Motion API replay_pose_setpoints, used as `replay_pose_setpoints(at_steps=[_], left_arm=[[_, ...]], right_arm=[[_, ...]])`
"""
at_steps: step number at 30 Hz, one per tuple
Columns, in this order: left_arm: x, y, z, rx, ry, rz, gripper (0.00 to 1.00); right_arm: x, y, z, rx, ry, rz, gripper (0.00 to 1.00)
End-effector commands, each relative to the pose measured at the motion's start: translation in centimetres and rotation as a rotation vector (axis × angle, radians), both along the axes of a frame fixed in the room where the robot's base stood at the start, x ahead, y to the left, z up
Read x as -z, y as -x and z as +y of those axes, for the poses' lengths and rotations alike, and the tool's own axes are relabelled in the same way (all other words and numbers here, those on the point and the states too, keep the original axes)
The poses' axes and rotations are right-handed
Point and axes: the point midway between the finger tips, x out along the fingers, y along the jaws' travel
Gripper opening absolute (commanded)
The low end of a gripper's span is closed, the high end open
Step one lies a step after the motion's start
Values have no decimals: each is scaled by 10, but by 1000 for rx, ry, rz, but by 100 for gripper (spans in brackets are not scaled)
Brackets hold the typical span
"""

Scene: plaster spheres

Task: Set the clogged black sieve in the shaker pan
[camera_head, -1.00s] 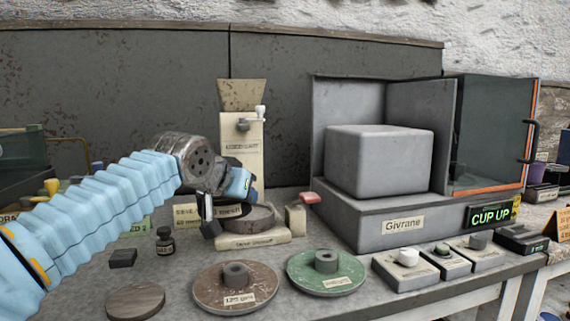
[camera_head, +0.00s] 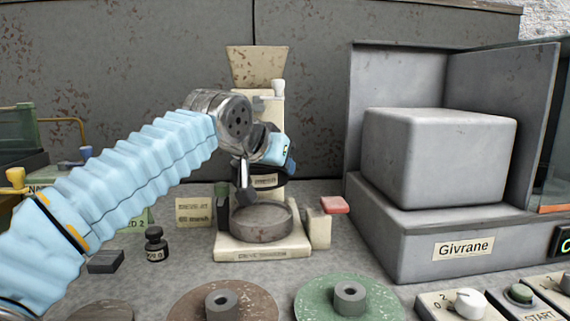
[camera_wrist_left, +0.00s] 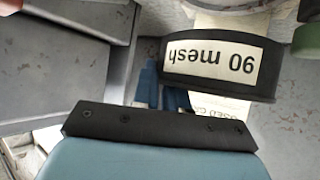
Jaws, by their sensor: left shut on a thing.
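My left gripper (camera_head: 247,188) comes in from the left on a pale blue sleeved arm and is shut on the black sieve (camera_head: 266,182). In the left wrist view the sieve (camera_wrist_left: 170,72) sits beside the blue fingers (camera_wrist_left: 163,92), with an upside-down "90 mesh" label. The sieve is held just above the round brown-grey shaker pan (camera_head: 263,222), with a gap between them. The pan sits on the cream shaker base (camera_head: 262,251). Whether the mesh is clogged cannot be seen. My right gripper is in neither view.
The cream shaker column and hopper (camera_head: 255,66) stand behind the sieve. A block with a red lever (camera_head: 334,205) is right of the pan. The grey Givrane machine (camera_head: 440,160) is farther right. A card (camera_head: 195,211) and a small dark bottle (camera_head: 156,243) are to the left.

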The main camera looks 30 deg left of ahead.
Motion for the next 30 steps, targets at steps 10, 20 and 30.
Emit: replay_pose_setpoints(at_steps=[10, 20, 30], left_arm=[[-4, 2, 0, 21, -7, 10, 0], [35, 2, 0, 27, -9, 15, 0], [55, 2, 0, 27, -9, 13, 0]], right_arm=[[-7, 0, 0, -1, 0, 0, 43], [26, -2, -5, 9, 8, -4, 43], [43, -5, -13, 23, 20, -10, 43]])
